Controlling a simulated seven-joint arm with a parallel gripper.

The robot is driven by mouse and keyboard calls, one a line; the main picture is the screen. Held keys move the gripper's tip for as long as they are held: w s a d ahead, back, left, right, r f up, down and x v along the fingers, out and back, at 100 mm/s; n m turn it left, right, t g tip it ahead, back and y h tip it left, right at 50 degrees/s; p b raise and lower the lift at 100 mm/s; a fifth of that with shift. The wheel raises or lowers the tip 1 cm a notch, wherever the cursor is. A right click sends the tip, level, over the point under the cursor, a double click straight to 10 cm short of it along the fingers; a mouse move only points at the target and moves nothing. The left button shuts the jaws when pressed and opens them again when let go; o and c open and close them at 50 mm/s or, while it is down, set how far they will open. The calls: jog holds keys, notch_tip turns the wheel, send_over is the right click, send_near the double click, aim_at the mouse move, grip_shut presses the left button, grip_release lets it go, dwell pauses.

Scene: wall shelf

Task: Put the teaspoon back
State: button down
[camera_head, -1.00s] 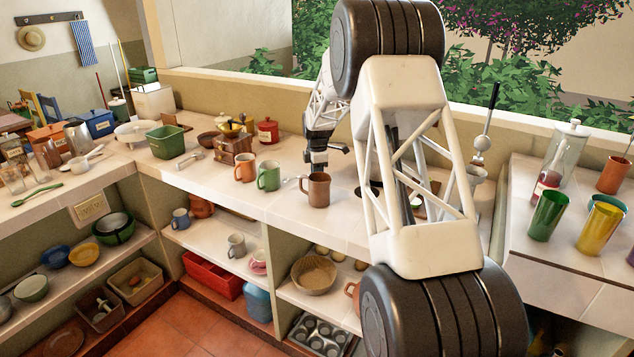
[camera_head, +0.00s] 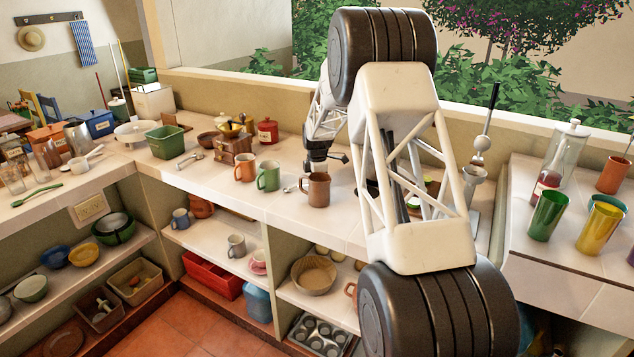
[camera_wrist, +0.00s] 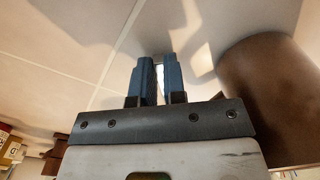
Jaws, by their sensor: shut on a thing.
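My gripper (camera_head: 309,177) is low over the counter, just behind and left of the brown mug (camera_head: 318,192). In the wrist view its two blue fingers (camera_wrist: 160,66) are nearly together, with a thin bright sliver of the teaspoon (camera_wrist: 159,72) between them. Most of the teaspoon is hidden by the fingers. A small shiny piece, which looks like the teaspoon's end (camera_head: 290,189), shows left of the mug in the head view. The brown mug also fills the right of the wrist view (camera_wrist: 265,80), close beside the fingers.
A green mug (camera_head: 268,177) and an orange mug (camera_head: 245,167) stand left of the gripper. A wooden grinder (camera_head: 236,145) is behind them. My arm's large links cover the counter on the right.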

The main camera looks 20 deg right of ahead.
jog(key=shift+f, duration=0.1)
jog(key=c, duration=1.2)
grip_release()
notch_tip(320, 180, up, 12)
jog(key=shift+r, duration=0.1)
